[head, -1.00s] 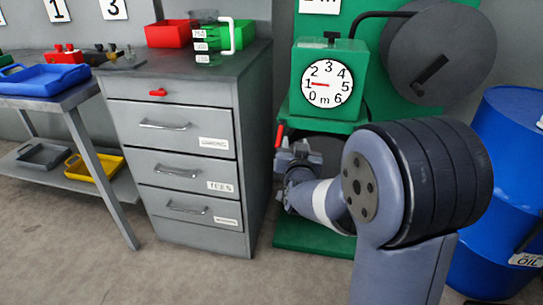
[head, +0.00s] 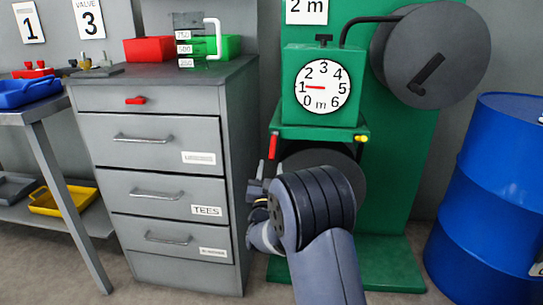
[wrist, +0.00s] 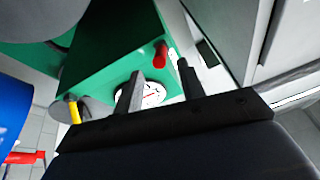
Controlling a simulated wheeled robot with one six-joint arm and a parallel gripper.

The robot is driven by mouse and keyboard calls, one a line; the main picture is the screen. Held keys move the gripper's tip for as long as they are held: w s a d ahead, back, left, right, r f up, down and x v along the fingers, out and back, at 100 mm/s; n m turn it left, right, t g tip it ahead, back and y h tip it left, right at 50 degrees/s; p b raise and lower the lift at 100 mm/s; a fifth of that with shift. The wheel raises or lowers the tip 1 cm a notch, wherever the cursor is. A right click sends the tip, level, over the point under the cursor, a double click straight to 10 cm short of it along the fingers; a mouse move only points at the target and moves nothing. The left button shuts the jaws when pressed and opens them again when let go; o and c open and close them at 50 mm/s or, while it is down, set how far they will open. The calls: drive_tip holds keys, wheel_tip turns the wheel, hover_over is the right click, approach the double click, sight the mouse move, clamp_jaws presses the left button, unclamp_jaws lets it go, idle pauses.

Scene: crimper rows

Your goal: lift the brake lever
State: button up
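The red lever (head: 272,146), which I take for the brake lever, hangs at the left edge of the green machine (head: 292,68) with the round dial (head: 321,86). In the wrist view the red lever (wrist: 160,55) shows beyond and between the fingertips, apart from them. My gripper (head: 257,188) is just below the lever in the head view, partly hidden by my arm. In the wrist view my gripper (wrist: 159,68) has its two dark fingers spread, with nothing held. The dial needle points near 1.
A grey drawer cabinet (head: 165,168) stands close left of my gripper. A yellow-tipped knob (head: 361,139) sits on the machine's right side. A large grey reel (head: 431,56) is above it. A blue drum (head: 500,185) stands at the right. Bare floor shows in front.

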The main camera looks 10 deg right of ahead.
sight(272, 152)
drive_tip(key=shift+b+x, duration=0.5)
drive_tip(key=shift+x, duration=3.1)
drive_tip(key=shift+c, duration=0.6)
clamp_jaws()
